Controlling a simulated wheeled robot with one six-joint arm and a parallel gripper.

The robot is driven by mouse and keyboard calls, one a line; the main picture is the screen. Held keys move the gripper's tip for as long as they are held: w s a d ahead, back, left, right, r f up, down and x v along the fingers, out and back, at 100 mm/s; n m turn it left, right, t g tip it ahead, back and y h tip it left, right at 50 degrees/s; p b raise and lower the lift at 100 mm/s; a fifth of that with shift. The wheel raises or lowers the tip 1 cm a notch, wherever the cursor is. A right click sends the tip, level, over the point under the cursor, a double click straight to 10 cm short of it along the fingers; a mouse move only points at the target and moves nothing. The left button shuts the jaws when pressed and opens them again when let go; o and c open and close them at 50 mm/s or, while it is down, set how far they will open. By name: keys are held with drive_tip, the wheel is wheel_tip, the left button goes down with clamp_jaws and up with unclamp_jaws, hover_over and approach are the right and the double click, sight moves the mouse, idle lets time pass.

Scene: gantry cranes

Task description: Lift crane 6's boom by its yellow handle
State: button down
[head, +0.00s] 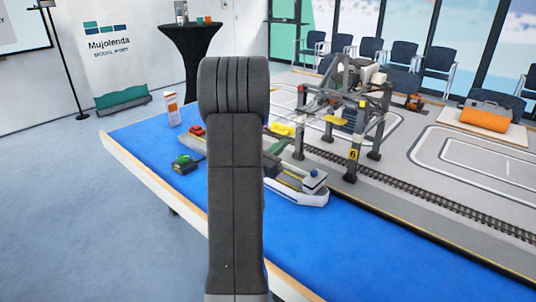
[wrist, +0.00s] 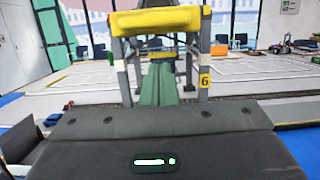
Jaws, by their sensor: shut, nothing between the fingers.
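Crane 6 (head: 353,154) is a grey gantry on the rails at the right of the head view; its yellow number plate (wrist: 205,81) shows on the right leg in the wrist view. The yellow handle (head: 335,119) is a bar on the crane's near side. In the wrist view the handle (wrist: 155,20) spans the top middle, level, above and beyond my fingers. My gripper (wrist: 160,68) has green fingers, shut and empty, pointing at the crane below the handle. They look apart from the handle. In the head view my dark arm hides much of my gripper (head: 277,146).
A grey and white ship (head: 298,190) lies on the blue water (head: 330,245) below and beside my arm. Rails (head: 410,185) run past the crane. An orange tank (head: 485,117) is far right.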

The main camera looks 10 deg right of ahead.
drive_tip(key=a+r, duration=0.1)
drive_tip(key=s+a+r, duration=0.1)
drive_tip(key=r, duration=0.1)
drive_tip(key=shift+s+r+p, duration=0.15)
drive_tip(key=shift+s+p, duration=0.05)
drive_tip(key=shift+p, duration=0.2)
